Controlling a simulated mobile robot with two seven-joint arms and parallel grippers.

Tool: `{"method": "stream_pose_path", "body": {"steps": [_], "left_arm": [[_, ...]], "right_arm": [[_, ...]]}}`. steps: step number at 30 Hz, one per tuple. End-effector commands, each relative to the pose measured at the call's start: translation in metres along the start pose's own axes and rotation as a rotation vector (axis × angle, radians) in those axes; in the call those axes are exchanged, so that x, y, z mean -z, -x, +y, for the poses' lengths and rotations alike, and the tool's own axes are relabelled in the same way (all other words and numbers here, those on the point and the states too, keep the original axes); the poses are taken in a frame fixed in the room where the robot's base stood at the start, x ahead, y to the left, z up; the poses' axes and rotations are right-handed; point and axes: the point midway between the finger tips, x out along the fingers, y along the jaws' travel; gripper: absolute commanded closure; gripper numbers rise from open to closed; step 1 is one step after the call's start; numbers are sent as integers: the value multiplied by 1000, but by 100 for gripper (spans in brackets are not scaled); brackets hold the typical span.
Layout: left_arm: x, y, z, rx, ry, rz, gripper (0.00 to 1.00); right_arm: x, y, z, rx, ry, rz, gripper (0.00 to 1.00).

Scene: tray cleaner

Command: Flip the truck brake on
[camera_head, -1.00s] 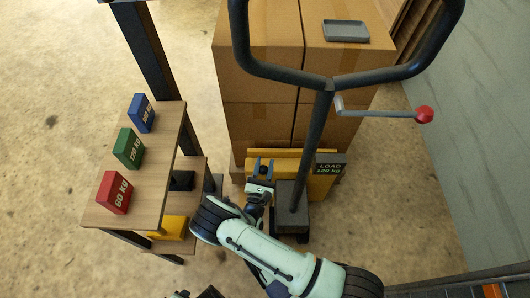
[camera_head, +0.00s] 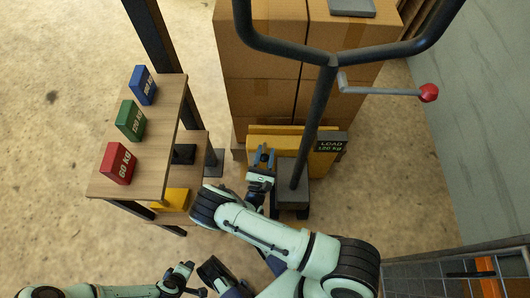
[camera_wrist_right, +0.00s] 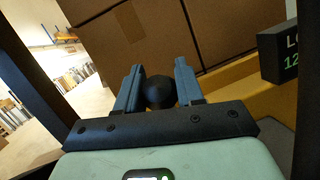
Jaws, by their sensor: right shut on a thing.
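The yellow pallet truck (camera_head: 285,145) stands in front of stacked boxes, its dark handle (camera_head: 318,125) rising toward me. My right gripper (camera_head: 262,158) is low at the truck's front, left of the handle's base. In the right wrist view my right gripper (camera_wrist_right: 158,82) is shut on a black round knob (camera_wrist_right: 160,93) between its blue fingers. I take the knob for the truck's brake, but its stem is hidden. My left gripper (camera_head: 188,280) is at the bottom of the head view, away from the truck. I cannot tell its opening.
A lever with a red knob (camera_head: 429,93) sticks out right of the handle. A wooden table (camera_head: 150,155) at left holds red (camera_head: 118,163), green (camera_head: 130,120) and blue (camera_head: 143,85) weight blocks. Large boxes (camera_head: 265,60) stand behind the truck. A wall (camera_head: 465,150) bounds the right.

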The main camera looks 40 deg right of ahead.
Motion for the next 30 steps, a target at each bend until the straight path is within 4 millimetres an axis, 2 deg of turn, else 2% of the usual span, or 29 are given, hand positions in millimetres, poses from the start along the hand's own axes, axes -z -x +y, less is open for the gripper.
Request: {"method": "stream_pose_path", "body": {"steps": [20, 21, 22, 23, 30], "left_arm": [[0, 0, 0, 0, 0, 0, 57], [0, 0, 0, 0, 0, 0, 57], [0, 0, 0, 0, 0, 0, 57], [0, 0, 0, 0, 0, 0, 57], [0, 0, 0, 0, 0, 0, 57]], "right_arm": [[3, 1, -4, 7, 7, 11, 100], [3, 1, -4, 7, 7, 11, 53], [3, 1, -4, 7, 7, 11, 43], [3, 0, -4, 6, 6, 10, 38], [2, 0, -2, 4, 3, 6, 38]]}}
